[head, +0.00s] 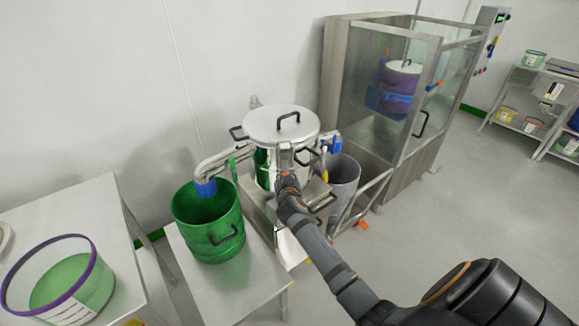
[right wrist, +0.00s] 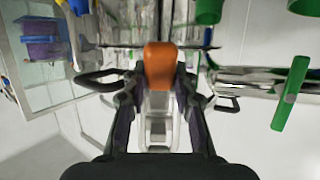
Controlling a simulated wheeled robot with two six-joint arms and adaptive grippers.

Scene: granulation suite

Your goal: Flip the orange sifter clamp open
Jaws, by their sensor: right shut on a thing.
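The steel sifter (head: 281,128) stands at the middle of the head view, its round lid topped by a black handle. My right gripper (head: 289,178) reaches its front side. In the right wrist view, the orange clamp (right wrist: 160,66) lies between the two dark fingers of the right gripper (right wrist: 160,85), which is shut on it. A pale metal part of the clamp extends below the orange piece there. In the head view the gripper mostly hides the clamp. My left gripper is not in view.
A green bucket (head: 208,225) stands under the left blue-ended outlet (head: 205,187). A grey bin (head: 344,180) is right of the sifter. A glass-walled cabinet (head: 350,90) stands behind right. A purple-rimmed tub (head: 88,290) sits on the left table (head: 75,213).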

